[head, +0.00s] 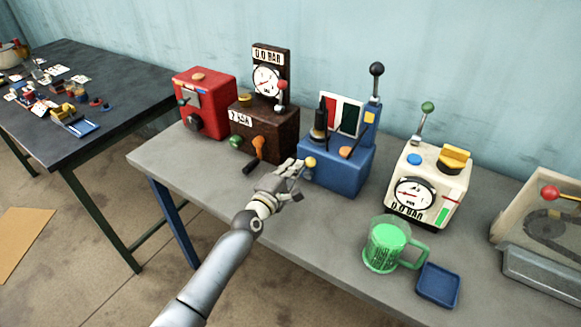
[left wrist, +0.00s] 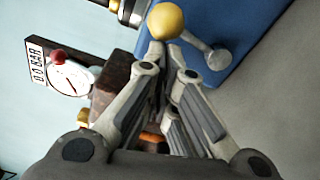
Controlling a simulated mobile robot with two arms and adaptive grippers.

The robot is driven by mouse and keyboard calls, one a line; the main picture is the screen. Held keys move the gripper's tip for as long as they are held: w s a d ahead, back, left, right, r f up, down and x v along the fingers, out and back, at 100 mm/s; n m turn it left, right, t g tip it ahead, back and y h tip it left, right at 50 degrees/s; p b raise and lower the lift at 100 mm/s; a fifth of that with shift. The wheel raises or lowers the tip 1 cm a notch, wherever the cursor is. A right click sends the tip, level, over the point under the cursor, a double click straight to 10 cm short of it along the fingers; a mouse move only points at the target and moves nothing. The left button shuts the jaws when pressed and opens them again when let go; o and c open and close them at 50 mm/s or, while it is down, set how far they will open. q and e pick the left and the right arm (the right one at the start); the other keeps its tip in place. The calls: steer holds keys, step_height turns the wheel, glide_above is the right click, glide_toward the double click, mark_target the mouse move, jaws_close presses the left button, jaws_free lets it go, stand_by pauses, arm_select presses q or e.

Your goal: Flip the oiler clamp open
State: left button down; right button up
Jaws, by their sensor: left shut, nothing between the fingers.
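The blue machine (head: 338,176) stands on the grey bench and holds a dark oiler (head: 320,122) upright at its left side. A small lever with a yellow ball knob (head: 310,162) sits low on its front left; I take it for the clamp. My left gripper (head: 297,168) is shut and empty, just left of the knob. In the left wrist view the yellow knob (left wrist: 166,20) and its grey lever arm (left wrist: 205,50) lie just beyond the shut fingertips (left wrist: 165,55). I cannot tell whether they touch. My right gripper is not in view.
Left of the blue machine stand a brown gauge box (head: 270,135) with an orange-handled crank and a red box (head: 205,110). To the right are a white gauge machine (head: 428,185), a green mug (head: 385,243) and a blue tray (head: 438,286). The bench's front left is clear.

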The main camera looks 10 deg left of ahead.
arm_select(q)
steer(key=shift+d, duration=0.2)
steer(key=d+m, duration=0.1)
steer(key=m, duration=0.2)
steer(key=s+d+m, duration=0.1)
steer(key=d+m, duration=0.1)
steer(key=m, duration=0.1)
steer(key=d+m, duration=0.1)
steer(key=m, duration=0.2)
steer(key=shift+s+d+f+t, duration=0.3)
steer(key=shift+s+d, duration=0.05)
steer(key=m, duration=0.1)
steer(key=d+m, duration=0.1)
steer(key=f+m, duration=0.1)
steer(key=shift+s+d+f+b, duration=0.1)
steer(key=shift+s+d+b, duration=0.15)
steer(key=shift+b, duration=0.15)
steer(key=shift+s+d+f, duration=0.1)
steer(key=shift+d+f, duration=0.2)
steer(key=shift+f, duration=0.15)
steer(key=shift+d+f+b, duration=0.1)
steer(key=shift+b, duration=0.2)
